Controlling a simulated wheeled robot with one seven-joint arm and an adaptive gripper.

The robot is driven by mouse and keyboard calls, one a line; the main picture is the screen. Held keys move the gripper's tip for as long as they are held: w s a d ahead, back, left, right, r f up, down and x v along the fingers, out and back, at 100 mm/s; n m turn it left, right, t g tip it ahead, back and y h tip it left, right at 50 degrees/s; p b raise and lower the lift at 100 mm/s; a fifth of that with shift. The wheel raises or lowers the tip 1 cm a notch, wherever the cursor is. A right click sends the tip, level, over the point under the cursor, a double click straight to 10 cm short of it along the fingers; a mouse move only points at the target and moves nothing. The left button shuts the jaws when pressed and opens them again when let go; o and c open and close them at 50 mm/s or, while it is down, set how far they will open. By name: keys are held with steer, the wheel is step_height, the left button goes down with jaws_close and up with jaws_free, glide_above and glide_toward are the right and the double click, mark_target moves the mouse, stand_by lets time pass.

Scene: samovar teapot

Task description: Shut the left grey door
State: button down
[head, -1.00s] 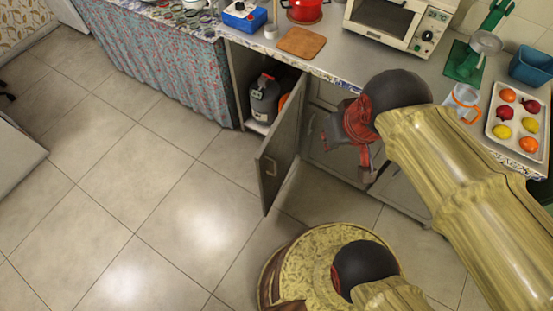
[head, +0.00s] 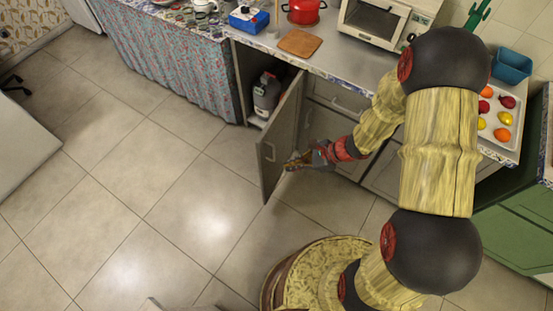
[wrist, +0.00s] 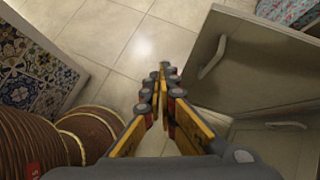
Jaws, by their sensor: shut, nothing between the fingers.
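The left grey door (head: 283,137) stands ajar in the head view, swung out from the lower cabinet, with its handle (head: 269,151) on the face turned to my gripper. My gripper (head: 289,163) is low beside that face, near the door's free edge. In the wrist view the fingertips (wrist: 164,72) are together and empty. The door (wrist: 262,70) fills the upper right there, its handle (wrist: 211,58) right of the fingertips. I cannot tell whether the gripper touches the door.
A grey canister (head: 267,94) stands inside the open cabinet. Drawers with handles (head: 349,107) lie right of the door. A patterned curtain (head: 178,72) hangs at left. The tiled floor (head: 170,200) left of the door is clear.

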steer(key=w+d+m+t, duration=0.2)
steer(key=w+m, duration=0.2)
steer(key=w, duration=0.1)
steer(key=b, duration=0.4)
glide_toward(261, 153)
steer(key=shift+h, duration=0.4)
steer(key=shift+x, duration=2.45)
steer(key=shift+s+a, duration=0.1)
steer(key=shift+a, duration=0.1)
